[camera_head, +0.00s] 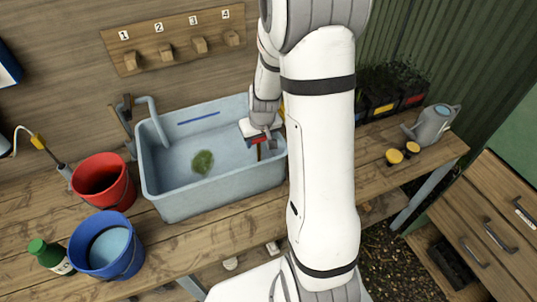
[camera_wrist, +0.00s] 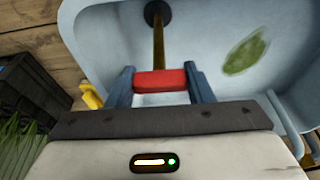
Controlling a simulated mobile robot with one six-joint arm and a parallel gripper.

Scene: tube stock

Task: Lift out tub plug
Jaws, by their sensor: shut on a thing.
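The pale blue tub (camera_head: 212,205) stands on the wooden bench. My gripper (camera_wrist: 160,74) reaches over the tub's right end in the head view. Its two blue fingers are shut on a red handle (camera_wrist: 160,81), one finger at each end. A brass-coloured stem (camera_wrist: 158,45) runs from the handle to a dark round plug (camera_wrist: 156,13) in the wrist view. The stem (camera_head: 259,154) also shows below my gripper in the head view; the plug itself is hard to make out there. I cannot tell whether the plug sits in the drain or clear of it.
A green patch (camera_head: 202,162) lies inside the tub. A tap (camera_head: 153,118) curves over its left end. A red bucket (camera_head: 102,182) and a blue bucket (camera_head: 107,246) stand to the left. A watering can (camera_head: 432,124) stands at the right. Numbered pegs (camera_head: 198,44) hang behind.

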